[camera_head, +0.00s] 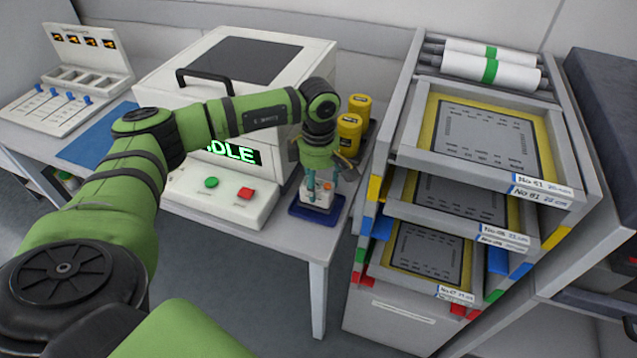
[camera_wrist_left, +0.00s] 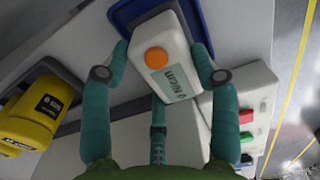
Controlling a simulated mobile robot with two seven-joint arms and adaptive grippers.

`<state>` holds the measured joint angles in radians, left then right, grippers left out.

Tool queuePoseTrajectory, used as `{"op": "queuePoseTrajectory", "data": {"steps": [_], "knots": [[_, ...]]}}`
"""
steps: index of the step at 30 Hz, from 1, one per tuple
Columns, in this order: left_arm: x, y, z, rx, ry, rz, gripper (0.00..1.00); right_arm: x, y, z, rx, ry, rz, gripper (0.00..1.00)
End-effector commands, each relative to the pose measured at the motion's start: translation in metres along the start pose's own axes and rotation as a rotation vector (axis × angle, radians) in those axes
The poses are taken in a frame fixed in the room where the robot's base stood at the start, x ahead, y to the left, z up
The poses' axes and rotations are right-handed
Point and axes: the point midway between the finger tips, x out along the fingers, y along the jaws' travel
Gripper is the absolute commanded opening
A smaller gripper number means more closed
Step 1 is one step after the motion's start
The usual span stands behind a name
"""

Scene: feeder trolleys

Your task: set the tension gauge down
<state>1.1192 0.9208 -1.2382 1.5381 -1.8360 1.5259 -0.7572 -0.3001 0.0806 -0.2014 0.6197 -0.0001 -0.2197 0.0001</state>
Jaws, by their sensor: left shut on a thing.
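The tension gauge (camera_head: 325,196) is a small white box with an orange round button and a label; it also shows in the left wrist view (camera_wrist_left: 164,58). My left gripper (camera_head: 318,185) points down at it from above, its teal fingers (camera_wrist_left: 163,85) shut around its sides. A dark blue tray (camera_head: 312,213) lies at the table's front right corner, directly under the gauge, and its rim shows in the left wrist view (camera_wrist_left: 204,30). I cannot tell whether the gauge touches the tray. My right gripper is in neither view.
A white machine (camera_head: 158,74) with a green button (camera_head: 211,183) and a red button (camera_head: 245,193) stands just left of the tray. Yellow jars (camera_head: 349,132) stand behind it. A rack (camera_head: 400,180) of framed stencils is to the right, across a gap.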

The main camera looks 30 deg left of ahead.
Motion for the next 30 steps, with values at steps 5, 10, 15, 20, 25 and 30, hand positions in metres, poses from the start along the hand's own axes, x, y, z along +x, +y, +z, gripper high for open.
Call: {"op": "queuePoseTrajectory", "data": {"steps": [5, 10, 15, 20, 25, 30], "knots": [[0.013, 0.001, 0.0, 0.0, 0.0, 0.003, 0.04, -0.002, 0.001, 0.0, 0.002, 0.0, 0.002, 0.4], [0.013, 0.001, 0.0, 0.0, -0.001, 0.003, 0.04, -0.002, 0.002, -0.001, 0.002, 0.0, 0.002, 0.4], [0.018, 0.001, 0.0, 0.001, -0.001, 0.003, 0.04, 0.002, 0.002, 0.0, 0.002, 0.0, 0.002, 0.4], [0.017, 0.0, 0.0, 0.001, 0.0, 0.001, 0.84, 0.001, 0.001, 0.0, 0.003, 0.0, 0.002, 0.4], [0.017, 0.0, 0.0, 0.001, 0.0, 0.001, 0.84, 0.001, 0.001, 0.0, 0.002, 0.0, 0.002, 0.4], [0.011, 0.0, 0.0, 0.001, 0.0, 0.002, 0.84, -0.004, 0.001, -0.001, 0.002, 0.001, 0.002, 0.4]]}}
